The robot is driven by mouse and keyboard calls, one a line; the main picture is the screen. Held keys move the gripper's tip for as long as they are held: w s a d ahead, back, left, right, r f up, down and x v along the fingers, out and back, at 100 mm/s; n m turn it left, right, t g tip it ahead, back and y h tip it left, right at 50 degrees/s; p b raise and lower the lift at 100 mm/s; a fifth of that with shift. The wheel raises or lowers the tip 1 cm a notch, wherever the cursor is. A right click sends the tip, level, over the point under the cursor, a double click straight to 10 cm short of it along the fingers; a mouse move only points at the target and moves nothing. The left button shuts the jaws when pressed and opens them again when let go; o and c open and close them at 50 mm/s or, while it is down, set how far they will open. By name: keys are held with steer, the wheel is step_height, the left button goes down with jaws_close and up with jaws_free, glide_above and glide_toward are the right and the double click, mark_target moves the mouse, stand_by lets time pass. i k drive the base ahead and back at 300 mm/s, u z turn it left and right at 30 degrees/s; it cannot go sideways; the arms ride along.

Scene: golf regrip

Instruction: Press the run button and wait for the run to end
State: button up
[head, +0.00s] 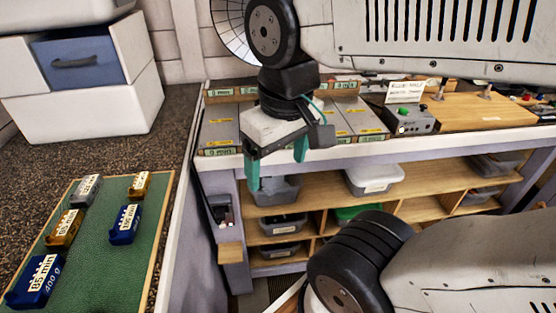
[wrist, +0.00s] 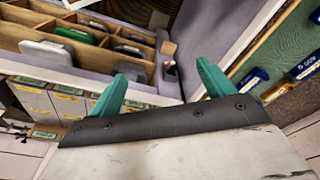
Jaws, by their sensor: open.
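A small grey control box (head: 418,122) stands on the bench at the right of the head view. Small knobs or buttons show on it, and a printed card (head: 403,92) stands behind it. I cannot tell which part is the run button. My gripper (head: 277,168) hangs left of the box, in front of the bench's front edge. Its two teal fingers are apart with nothing between them. The wrist view shows the same open gripper (wrist: 163,78), with the shelves beyond it. The control box does not show clearly in the wrist view.
Several labelled grey boxes (head: 220,125) sit on the bench behind my gripper. A wooden board (head: 480,112) lies right of the control box. Shelves with bins (head: 374,180) are below. A green mat (head: 105,265) with several labelled blocks lies at left, and a white case (head: 95,110) stands behind it.

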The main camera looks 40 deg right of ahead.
mark_target(404, 110)
steer(key=k, duration=0.95)
steer(key=z, duration=0.8)
steer(key=i, duration=1.15)
steer(key=z, duration=0.85)
